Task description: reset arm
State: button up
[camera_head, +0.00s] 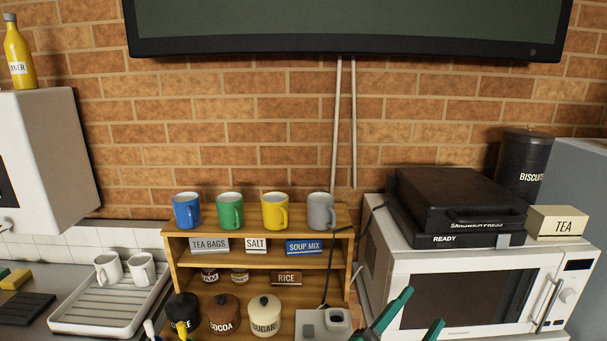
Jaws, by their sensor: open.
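My gripper (423,306) shows at the bottom right edge, in front of the white microwave (386,279). Its two teal fingers point up and stand apart, with nothing visible between them. The rest of my arm is out of the picture.
A wooden shelf (174,252) left of my gripper bears blue, green, yellow and grey mugs on top, with jars below. A black sandwich press (455,205) sits on the microwave, beside a TEA box (557,222) and a biscuit tin (524,160). A drying tray (100,325) holds two white mugs.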

jog(key=s+a+f+n+t+y, duration=0.1)
jog(key=s+a+f+n+y, duration=0.3)
jog(key=f, duration=0.3)
jog(key=s+a+f+n+t+y, duration=0.2)
jog(key=a+f+n+y, duration=0.2)
jog(key=f+n, duration=0.35)
jog(key=s+a+f+n+t+y, duration=0.1)
jog(key=s+a+f+n+y, duration=0.35)
jog(key=f, duration=0.35)
jog(key=s+a+f+g+y, duration=0.1)
jog(key=s+a+f, duration=0.1)
jog(key=s, duration=0.5)
jog(key=s+a+f+g, duration=0.1)
jog(key=s+a+f, duration=0.2)
jog(key=s, duration=0.5)
jog(key=s+a+f+y, duration=0.1)
jog(key=s+a+f, duration=0.1)
jog(key=s, duration=0.6)
jog(key=shift+a+f+n+g+y, duration=0.3)
jog(key=shift+a+f+g+y, duration=0.1)
jog(key=shift+a, duration=0.45)
